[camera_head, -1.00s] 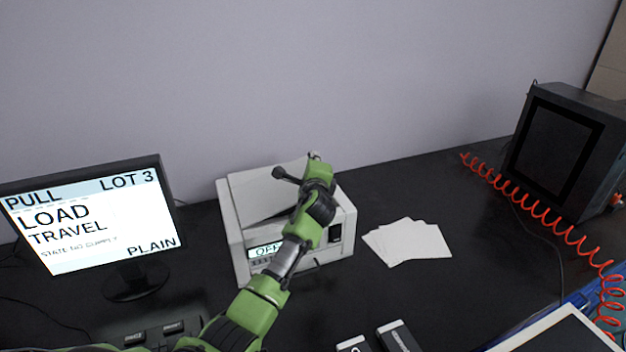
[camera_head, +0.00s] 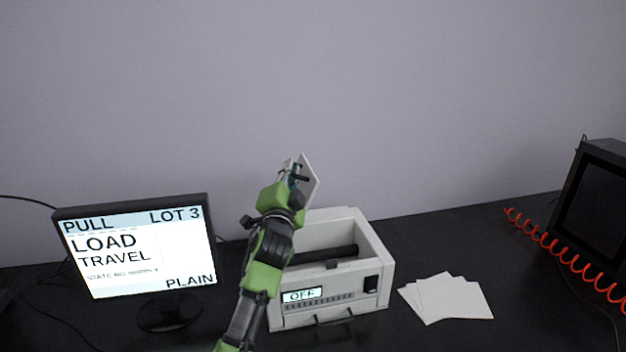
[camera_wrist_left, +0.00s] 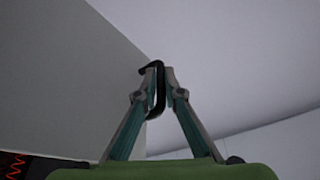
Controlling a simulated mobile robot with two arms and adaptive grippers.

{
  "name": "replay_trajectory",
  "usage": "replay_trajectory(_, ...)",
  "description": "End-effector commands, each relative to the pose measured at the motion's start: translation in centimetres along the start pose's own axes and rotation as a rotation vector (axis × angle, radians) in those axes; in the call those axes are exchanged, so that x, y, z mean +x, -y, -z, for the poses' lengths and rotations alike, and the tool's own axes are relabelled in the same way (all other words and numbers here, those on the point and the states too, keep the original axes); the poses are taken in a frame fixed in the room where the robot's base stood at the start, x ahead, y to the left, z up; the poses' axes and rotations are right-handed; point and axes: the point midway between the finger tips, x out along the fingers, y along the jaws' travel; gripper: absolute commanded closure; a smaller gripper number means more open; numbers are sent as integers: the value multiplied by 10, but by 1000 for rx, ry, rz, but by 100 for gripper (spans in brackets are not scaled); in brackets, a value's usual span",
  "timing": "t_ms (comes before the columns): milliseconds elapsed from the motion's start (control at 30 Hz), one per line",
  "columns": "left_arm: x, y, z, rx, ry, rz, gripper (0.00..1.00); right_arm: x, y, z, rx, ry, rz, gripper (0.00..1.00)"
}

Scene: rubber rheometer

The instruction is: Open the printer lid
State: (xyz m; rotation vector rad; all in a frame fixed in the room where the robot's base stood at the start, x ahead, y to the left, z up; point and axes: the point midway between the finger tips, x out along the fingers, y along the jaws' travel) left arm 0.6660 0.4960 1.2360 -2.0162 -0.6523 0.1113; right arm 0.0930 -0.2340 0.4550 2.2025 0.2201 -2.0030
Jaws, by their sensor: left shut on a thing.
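The white printer (camera_head: 372,262) stands on the black bench with its top open and a dark roller (camera_head: 330,255) showing inside. Its front display reads OFF. The printer lid (camera_head: 309,180) stands raised, seen nearly edge-on above the printer's left rear part. My left gripper (camera_head: 298,176) is up at the lid, with my arm in front of the printer's left side. In the left wrist view my left gripper (camera_wrist_left: 157,78) is shut on a thin black handle (camera_wrist_left: 158,100) at the edge of the pale lid panel (camera_wrist_left: 75,75). My right gripper is not in view.
A monitor (camera_head: 135,245) showing LOAD TRAVEL stands left of the printer. White sheets (camera_head: 447,298) lie on the bench to its right. A dark boxy device (camera_head: 600,205) and a red coiled cable (camera_head: 560,252) are at the far right. A plain wall (camera_head: 400,90) rises behind.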

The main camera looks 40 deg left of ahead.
Motion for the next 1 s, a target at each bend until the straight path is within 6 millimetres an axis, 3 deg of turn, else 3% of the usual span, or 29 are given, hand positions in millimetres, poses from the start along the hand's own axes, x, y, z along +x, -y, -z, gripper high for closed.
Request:
replay_trajectory(300,-12,31,-28,-156,-7,65,100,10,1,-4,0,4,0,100)
replay_trajectory(967,-15,39,-37,-203,-8,83,100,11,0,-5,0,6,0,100)
replay_trajectory(1000,-15,39,-37,-202,-8,83,81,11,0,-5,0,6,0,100)
